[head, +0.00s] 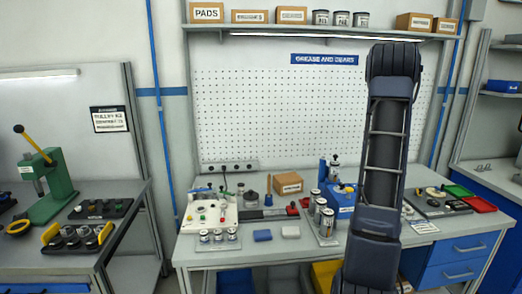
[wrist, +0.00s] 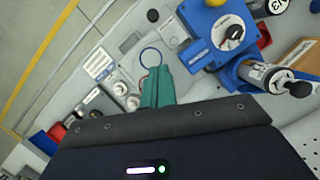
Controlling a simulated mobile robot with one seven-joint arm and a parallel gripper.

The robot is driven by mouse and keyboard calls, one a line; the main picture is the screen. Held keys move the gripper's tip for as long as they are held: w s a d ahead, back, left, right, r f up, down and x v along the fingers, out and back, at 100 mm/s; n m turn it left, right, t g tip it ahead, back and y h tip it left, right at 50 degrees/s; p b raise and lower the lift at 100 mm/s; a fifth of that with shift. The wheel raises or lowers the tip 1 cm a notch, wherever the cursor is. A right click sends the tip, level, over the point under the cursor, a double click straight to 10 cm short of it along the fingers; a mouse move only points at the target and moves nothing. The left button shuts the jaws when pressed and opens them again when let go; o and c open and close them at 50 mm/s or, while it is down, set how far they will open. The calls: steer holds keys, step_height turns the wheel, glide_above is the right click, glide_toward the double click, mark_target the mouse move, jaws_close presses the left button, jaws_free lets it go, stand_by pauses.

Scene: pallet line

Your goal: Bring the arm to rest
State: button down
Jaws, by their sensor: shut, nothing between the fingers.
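My arm (head: 385,150) stands upright in the head view, right of the picture's middle, in front of the bench and the pegboard. My gripper is not clear in the head view. In the wrist view my gripper (wrist: 158,80) shows as teal fingers past the dark wrist housing. They are shut, with nothing held. A thin ring shows just beyond the fingertips; I cannot tell whether it touches them.
The bench (head: 240,256) carries a white fixture (head: 213,210), a blue device (head: 340,200), several cans and a cardboard box (head: 288,183). A red tray (head: 479,204) lies at its right. A green press (head: 52,180) stands on the left table. A shelf (head: 300,30) holds boxes above.

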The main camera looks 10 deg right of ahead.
steer(key=s+a+r+n+t, duration=0.1)
steer(key=s+a+r, duration=0.25)
steer(key=a, duration=0.35)
steer(key=s+a+r+n+t+h, duration=0.1)
steer(key=s+a+r, duration=0.25)
steer(key=a, duration=0.35)
steer(key=s+a+r+n+t, duration=0.1)
steer(key=s+a+r+t, duration=0.2)
steer(key=a, duration=0.4)
steer(key=s+a+f+n+t, duration=0.1)
steer(key=s+a, duration=0.6)
steer(key=s, duration=0.3)
steer(key=s+a+f+n+t, duration=0.1)
steer(key=s+a, duration=0.5)
steer(key=s, duration=0.3)
steer(key=shift+s+a+f+t+h, duration=0.3)
steer(key=shift+s+a+f, duration=0.05)
steer(key=shift+f, duration=0.05)
